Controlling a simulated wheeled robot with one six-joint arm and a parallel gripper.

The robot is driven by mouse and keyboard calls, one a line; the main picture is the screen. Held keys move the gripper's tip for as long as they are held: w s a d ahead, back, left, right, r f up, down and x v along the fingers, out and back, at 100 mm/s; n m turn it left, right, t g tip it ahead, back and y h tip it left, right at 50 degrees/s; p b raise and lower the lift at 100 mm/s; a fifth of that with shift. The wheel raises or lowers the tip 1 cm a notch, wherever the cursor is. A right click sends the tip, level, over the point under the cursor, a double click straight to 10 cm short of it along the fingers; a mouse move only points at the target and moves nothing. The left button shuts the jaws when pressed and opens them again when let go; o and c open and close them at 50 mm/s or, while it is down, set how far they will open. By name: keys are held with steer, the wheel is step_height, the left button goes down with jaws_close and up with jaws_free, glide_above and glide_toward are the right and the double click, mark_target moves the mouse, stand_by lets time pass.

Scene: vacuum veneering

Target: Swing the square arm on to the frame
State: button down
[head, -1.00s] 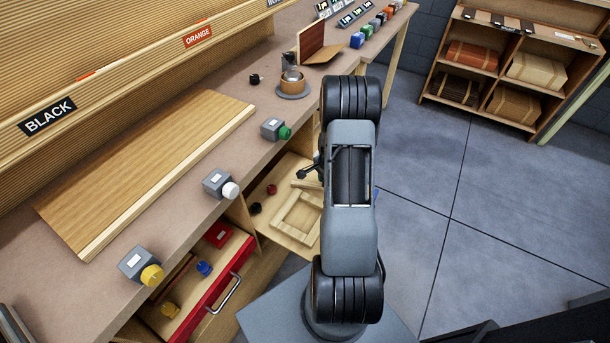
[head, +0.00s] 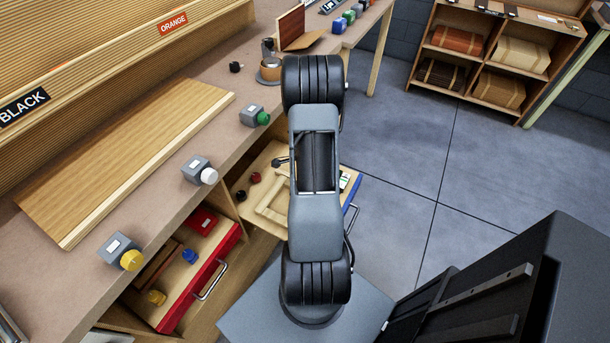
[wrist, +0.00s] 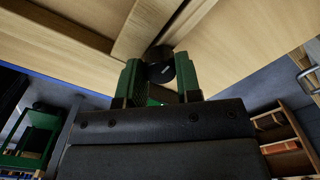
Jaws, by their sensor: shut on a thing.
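In the wrist view, my gripper (wrist: 160,82) has its two green fingers shut on a round black knob (wrist: 160,66). Pale wooden strips and panels (wrist: 150,28) lie just beyond the knob. In the head view my arm hides the gripper. I cannot clearly make out the square arm.
A red-fronted drawer (head: 202,275) stands open, left of my arm. A blue front edge (head: 351,215) sticks out to the right. The bench holds a long wooden panel (head: 130,160) and several coloured-knob blocks. A dark machine (head: 520,290) stands lower right.

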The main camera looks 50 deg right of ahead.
steer(key=c, duration=0.8)
jaws_free()
steer(key=shift+r, duration=0.1)
step_height(320, 180, up, 14)
steer(key=shift+f+p, duration=0.15)
steer(key=shift+p, duration=0.5)
